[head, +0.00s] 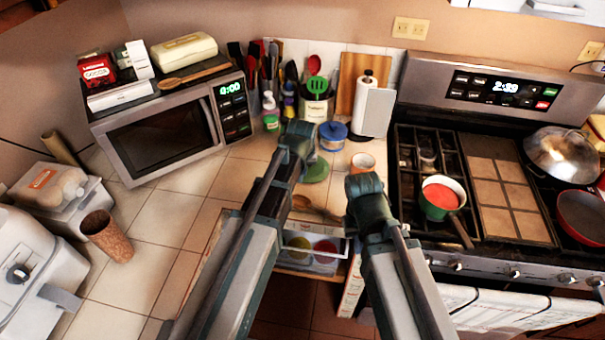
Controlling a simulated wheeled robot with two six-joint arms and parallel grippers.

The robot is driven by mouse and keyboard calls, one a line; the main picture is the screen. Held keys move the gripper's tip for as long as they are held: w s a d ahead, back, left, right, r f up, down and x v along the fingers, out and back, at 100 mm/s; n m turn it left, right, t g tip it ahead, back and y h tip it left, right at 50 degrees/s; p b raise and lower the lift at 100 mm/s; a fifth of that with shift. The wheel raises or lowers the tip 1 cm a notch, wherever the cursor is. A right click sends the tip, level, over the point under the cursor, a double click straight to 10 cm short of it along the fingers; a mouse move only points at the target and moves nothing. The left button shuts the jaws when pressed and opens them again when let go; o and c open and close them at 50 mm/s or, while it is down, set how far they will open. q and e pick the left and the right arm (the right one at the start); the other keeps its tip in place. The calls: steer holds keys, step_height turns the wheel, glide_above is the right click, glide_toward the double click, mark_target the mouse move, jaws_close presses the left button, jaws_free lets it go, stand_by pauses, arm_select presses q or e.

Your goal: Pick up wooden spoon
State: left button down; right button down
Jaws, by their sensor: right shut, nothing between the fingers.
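A wooden spoon (302,203) lies on the tiled counter near its front edge, between my two arms. Another wooden spoon (195,76) lies on top of the microwave. My right gripper (363,181) is shut and empty, to the right of the counter spoon and apart from it. Its fingers are hard to make out against the arm.
A partly open drawer (318,263) with bowls sits below the counter spoon. A green lid (315,172), a blue pot (333,136) and an orange cup (362,161) stand behind it. The stove (480,250) is at right. The counter left of my arms has free room.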

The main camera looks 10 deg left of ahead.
mark_target(302, 197)
arm_select(q)
steer(key=b+x, duration=0.7)
steer(key=x, duration=0.1)
steer(key=shift+f, duration=0.2)
steer(key=s, duration=0.3)
steer(key=shift+s+d+r, duration=0.25)
steer(key=shift+s, duration=0.2)
steer(key=shift+s+d, duration=0.15)
steer(key=shift+s, duration=0.75)
steer(key=shift+w, duration=0.15)
